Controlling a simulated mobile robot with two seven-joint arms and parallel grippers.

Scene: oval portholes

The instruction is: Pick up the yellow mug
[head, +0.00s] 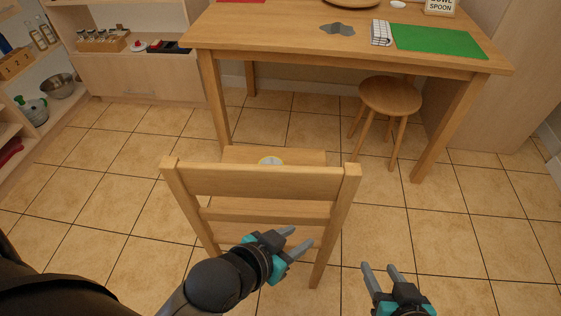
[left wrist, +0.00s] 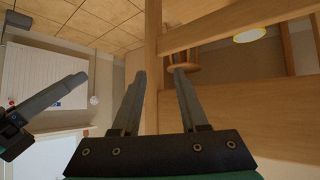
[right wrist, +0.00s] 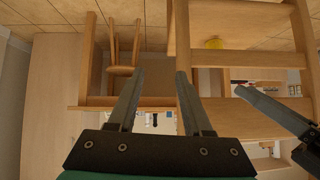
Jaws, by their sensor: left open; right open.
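A small round yellow-and-white thing (head: 271,160), perhaps the yellow mug, is on the seat of the wooden chair (head: 262,183). The chair's backrest hides its lower part in the head view. My left gripper (head: 298,238) is open and empty, low at the near side of the chair back. My right gripper (head: 379,266) is open and empty, to the right of the chair.
A wooden table (head: 300,32) stands beyond the chair, with a green mat (head: 440,41), a checked cloth (head: 381,33) and a grey flat piece (head: 338,29) on it. A stool (head: 390,95) stands under its right side. Shelves line the left. Tiled floor is free right of the chair.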

